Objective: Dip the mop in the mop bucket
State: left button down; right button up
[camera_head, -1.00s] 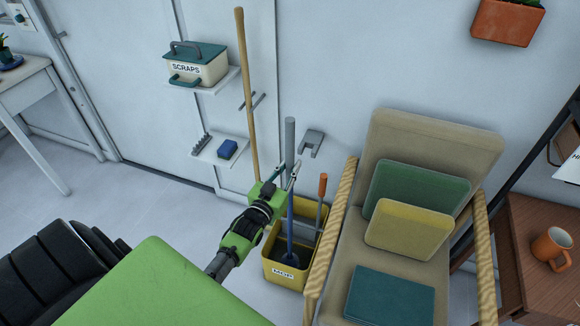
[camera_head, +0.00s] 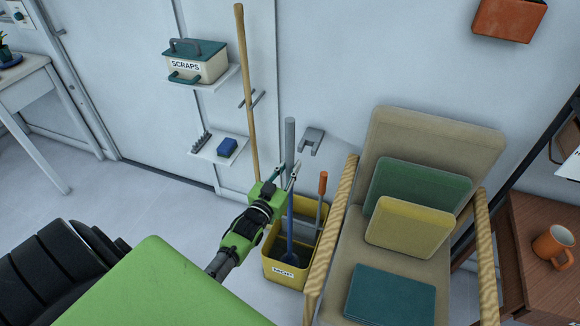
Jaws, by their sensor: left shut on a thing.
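The mop (camera_head: 290,135) stands nearly upright, with a grey upper handle and a blue lower shaft. Its lower end is inside the yellow mop bucket (camera_head: 283,272), which has a MOP label on its front. The dark area at the bottom of the bucket makes the mop head hard to make out. My left gripper (camera_head: 286,175) is shut on the mop handle above the bucket. My right gripper is not in view.
An orange-tipped lever (camera_head: 322,184) rises from the bucket. A cushioned armchair (camera_head: 433,140) stands close on the right. A wooden pole (camera_head: 246,95) leans by the wall shelves, which hold a SCRAPS box (camera_head: 198,66) and a blue sponge (camera_head: 227,147).

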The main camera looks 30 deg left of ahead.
pick_arm(q)
jog(key=shift+f+b, duration=0.35)
jog(key=shift+b, duration=0.05)
jog(key=shift+s+f, duration=0.1)
jog(key=shift+f, duration=0.25)
dwell(0.9)
notch_tip(320, 180, up, 27)
jog(key=p, duration=2.4)
jog(key=shift+f, duration=0.25)
